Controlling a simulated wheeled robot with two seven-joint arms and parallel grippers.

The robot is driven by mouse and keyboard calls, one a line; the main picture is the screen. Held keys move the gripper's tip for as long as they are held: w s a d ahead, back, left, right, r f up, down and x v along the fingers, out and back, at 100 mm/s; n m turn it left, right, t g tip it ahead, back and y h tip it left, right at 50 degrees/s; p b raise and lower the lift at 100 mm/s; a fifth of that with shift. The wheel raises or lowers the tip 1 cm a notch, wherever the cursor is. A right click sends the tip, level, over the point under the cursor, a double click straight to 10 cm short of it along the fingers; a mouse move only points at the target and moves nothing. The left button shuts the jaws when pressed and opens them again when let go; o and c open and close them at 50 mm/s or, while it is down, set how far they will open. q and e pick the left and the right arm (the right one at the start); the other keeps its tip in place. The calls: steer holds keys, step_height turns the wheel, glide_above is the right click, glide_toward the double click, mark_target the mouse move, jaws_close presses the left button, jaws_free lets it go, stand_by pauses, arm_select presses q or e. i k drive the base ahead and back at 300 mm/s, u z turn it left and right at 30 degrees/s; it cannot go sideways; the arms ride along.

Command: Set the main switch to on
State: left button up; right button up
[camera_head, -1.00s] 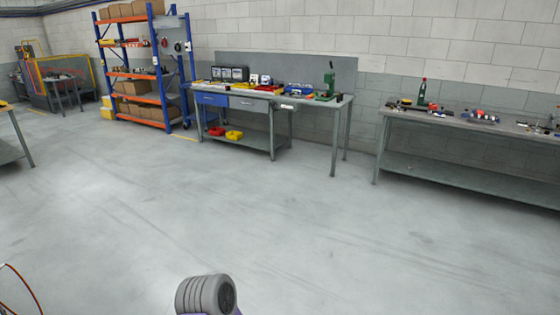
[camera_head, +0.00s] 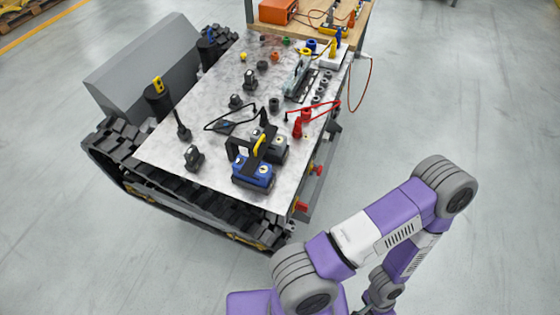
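A tracked carrier stands ahead with a light, mottled top plate (camera_head: 215,165) crowded with fittings. I cannot tell for certain which fitting is the main switch, or how it is set. Black knob-like parts (camera_head: 194,157) stand on the plate, and a black upright lever (camera_head: 182,126) is near its left edge. A lever-type device with a pale handle (camera_head: 299,73) is toward the far right. Red handles (camera_head: 301,206) stick out from the carrier's near right side. My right arm is bent at lower right, its gripper (camera_head: 378,300) low and apart from the carrier, its fingers unclear. My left gripper is out of view.
A blue-and-black unit with a yellow handle (camera_head: 252,172) sits on the plate's near end. Red and black leads with clamps (camera_head: 298,128) lie on top. Black tracks (camera_head: 195,215) flank the plate. A wooden bench (camera_head: 345,32) is behind. Floor is clear on the right.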

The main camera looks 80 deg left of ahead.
mark_target(301, 206)
steer(key=u, duration=2.65)
steer(key=k, duration=1.05)
steer(key=z, duration=0.85)
steer(key=i, duration=0.75)
steer(key=u, duration=0.7)
steer(key=i, duration=0.55)
steer(key=u, duration=0.6)
